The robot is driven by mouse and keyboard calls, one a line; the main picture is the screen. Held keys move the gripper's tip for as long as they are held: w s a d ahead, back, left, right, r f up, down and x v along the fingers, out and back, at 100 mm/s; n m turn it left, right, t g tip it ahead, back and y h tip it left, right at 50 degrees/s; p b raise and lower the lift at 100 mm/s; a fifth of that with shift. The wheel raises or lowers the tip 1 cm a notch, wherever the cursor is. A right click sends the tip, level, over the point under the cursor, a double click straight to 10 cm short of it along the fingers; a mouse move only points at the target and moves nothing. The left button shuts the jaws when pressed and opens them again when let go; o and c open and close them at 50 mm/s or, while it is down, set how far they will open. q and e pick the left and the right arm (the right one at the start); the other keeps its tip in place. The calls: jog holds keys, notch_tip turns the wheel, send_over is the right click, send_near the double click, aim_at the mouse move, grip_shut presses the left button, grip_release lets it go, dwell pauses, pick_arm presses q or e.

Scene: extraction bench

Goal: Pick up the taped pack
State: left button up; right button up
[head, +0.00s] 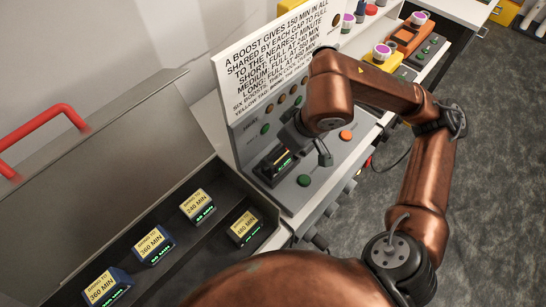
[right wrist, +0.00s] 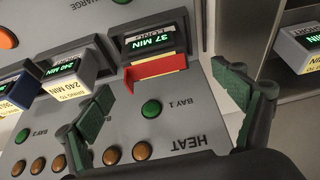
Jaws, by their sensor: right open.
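In the right wrist view a dark pack (right wrist: 152,42) reading 37 MIN sits in the slot at Bay 1, with a yellow strip and a red piece (right wrist: 158,74) along its near edge. The head view shows a pack (head: 283,161) with a lit green display in the console, partly hidden by my arm. My right gripper (right wrist: 165,84) is open and empty; its green-padded fingers stand apart on either side of the Bay 1 area, short of the pack. It also shows over the console in the head view (head: 306,143). My left gripper is in neither view.
A grey pack (right wrist: 70,70) and a blue pack (right wrist: 18,90) sit in neighbouring bays. An open dark bin (head: 200,258) beside the console (head: 330,172) holds several labelled packs. A sign (head: 275,55) stands behind the console. Green and orange buttons dot the panel.

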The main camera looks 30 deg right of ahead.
jog(key=shift+x, duration=0.85)
jog(key=x, duration=0.1)
jog(key=b+x, duration=0.1)
jog(key=x, duration=0.2)
jog(key=shift+d+f, duration=0.3)
jog(key=shift+f, duration=0.05)
jog(key=shift+c, duration=0.5)
jog(key=shift+r, duration=0.1)
jog(key=c, duration=1.7)
